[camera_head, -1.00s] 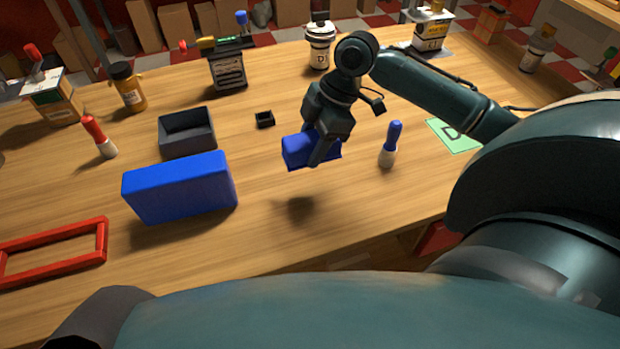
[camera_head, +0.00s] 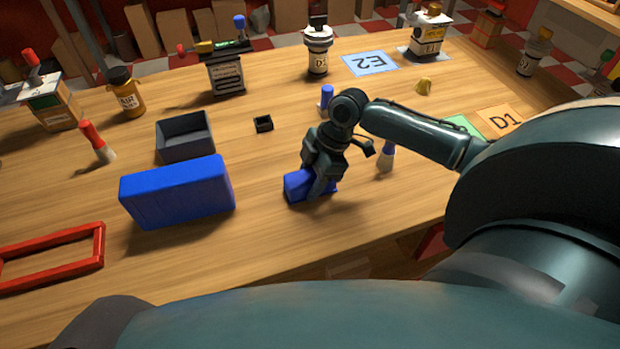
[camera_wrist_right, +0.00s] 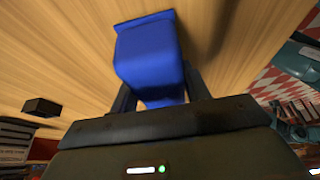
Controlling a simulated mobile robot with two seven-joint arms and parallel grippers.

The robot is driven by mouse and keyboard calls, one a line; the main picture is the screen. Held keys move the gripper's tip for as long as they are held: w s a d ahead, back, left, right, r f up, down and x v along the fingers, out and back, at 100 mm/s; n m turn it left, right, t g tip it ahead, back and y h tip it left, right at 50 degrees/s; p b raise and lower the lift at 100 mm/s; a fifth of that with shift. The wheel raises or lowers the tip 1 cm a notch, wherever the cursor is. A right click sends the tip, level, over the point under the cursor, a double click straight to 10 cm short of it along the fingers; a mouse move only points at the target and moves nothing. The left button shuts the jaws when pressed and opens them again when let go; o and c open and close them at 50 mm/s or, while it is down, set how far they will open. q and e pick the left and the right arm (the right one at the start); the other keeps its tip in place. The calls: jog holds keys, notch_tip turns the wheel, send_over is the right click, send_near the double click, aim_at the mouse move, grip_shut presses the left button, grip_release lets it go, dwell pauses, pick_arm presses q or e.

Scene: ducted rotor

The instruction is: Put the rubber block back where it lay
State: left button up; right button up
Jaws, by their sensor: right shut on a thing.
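The blue rubber block (camera_head: 295,187) is between the fingers of my right gripper (camera_head: 316,190), which is shut on it. It is at or just above the wooden table, right of the large blue box; I cannot tell for sure whether it touches. In the right wrist view the block (camera_wrist_right: 148,52) sticks out beyond the gripper (camera_wrist_right: 160,98), with wood grain behind it. Part of the block is hidden by the fingers in the head view. My left gripper is not in view.
The large blue box (camera_head: 178,193) stands left of the block, with a dark open tray (camera_head: 185,138) behind it. A small black holder (camera_head: 263,123) is further back. A blue-handled tool (camera_head: 386,157) stands close right of my wrist. A red frame (camera_head: 50,258) lies at left. The table in front is clear.

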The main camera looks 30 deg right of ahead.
jog(key=shift+f, duration=0.15)
jog(key=o, duration=0.9)
jog(key=shift+o, duration=0.2)
jog(key=v, duration=1.2)
jog(key=shift+r, duration=0.2)
